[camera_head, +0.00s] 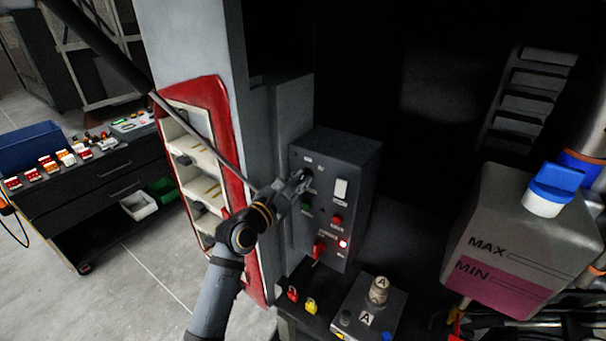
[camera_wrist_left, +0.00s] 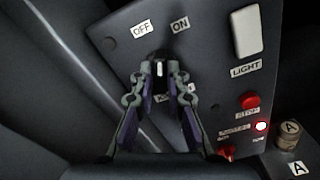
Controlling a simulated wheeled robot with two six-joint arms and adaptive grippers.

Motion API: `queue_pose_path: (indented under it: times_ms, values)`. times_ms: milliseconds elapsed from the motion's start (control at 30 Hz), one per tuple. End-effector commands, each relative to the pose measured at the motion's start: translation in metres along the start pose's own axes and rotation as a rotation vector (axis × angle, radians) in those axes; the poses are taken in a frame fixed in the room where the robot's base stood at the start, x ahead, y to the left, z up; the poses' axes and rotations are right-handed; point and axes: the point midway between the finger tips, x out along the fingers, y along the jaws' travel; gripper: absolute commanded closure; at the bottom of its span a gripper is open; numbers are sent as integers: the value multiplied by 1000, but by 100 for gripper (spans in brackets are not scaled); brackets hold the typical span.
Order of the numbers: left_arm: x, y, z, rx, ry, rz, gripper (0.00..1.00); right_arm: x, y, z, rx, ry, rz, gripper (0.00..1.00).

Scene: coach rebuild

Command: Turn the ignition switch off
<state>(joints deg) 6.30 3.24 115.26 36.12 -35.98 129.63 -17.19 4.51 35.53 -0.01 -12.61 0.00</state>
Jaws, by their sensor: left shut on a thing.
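The dark control box (camera_head: 345,165) stands in the middle of the head view. My left gripper (camera_head: 303,180) reaches its upper left front and is shut on the ignition switch. In the left wrist view the small dark switch knob (camera_wrist_left: 159,68) with a white mark sits between the fingertips of my left gripper (camera_wrist_left: 160,78). The OFF label (camera_wrist_left: 142,29) is above left of it and the ON label (camera_wrist_left: 180,25) above right. The white mark looks about upright in that view; I cannot tell which label it points to. My right gripper is not in view.
The box also carries a white light switch (camera_wrist_left: 247,30), a red stop button (camera_wrist_left: 250,101) and a lit red lamp (camera_wrist_left: 262,126). A small box marked A (camera_head: 366,318) is below. A fluid tank (camera_head: 510,240) stands at right, a red-framed shelf (camera_head: 240,170) at left.

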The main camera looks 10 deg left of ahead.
Motion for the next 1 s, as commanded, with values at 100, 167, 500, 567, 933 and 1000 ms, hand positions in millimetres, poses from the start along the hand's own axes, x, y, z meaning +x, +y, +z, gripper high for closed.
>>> queue_pose_path:
  times_ms: [100,167,500,567,933,1000]
  values:
    - [0,1,2,-39,1,-1,100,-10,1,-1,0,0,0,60]
    - [0,1,2,-57,2,-2,100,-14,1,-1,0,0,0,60]
    - [0,1,2,-168,2,-1,100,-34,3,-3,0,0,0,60]
    - [0,1,2,-188,2,-1,100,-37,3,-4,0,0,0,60]
    - [0,-1,-1,-399,1,-1,100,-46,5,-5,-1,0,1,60]
    - [0,0,-1,-409,1,0,100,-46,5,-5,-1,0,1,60]
